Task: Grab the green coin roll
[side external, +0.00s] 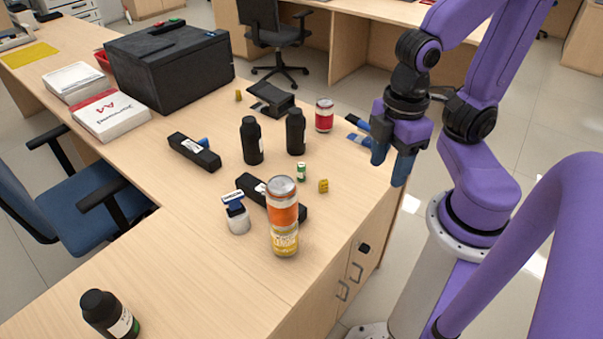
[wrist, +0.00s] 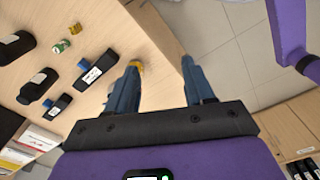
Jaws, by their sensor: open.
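The green coin roll (side external: 301,171) is a small green and white cylinder standing on the wooden counter, near the middle of the side view. It also shows at the upper left of the wrist view (wrist: 62,46). My gripper (side external: 391,165) hangs at the right edge of the counter in the side view, to the right of the roll and apart from it. In the wrist view its two blue fingers (wrist: 160,66) are spread with a clear gap and nothing held between them.
A yellow block (side external: 323,186) sits close to the roll. Two black bottles (side external: 252,141) (side external: 296,132) stand behind it. A black stapler-like bar (side external: 262,194) and stacked orange and yellow cans (side external: 283,214) are in front. A red can (side external: 324,115) stands farther back.

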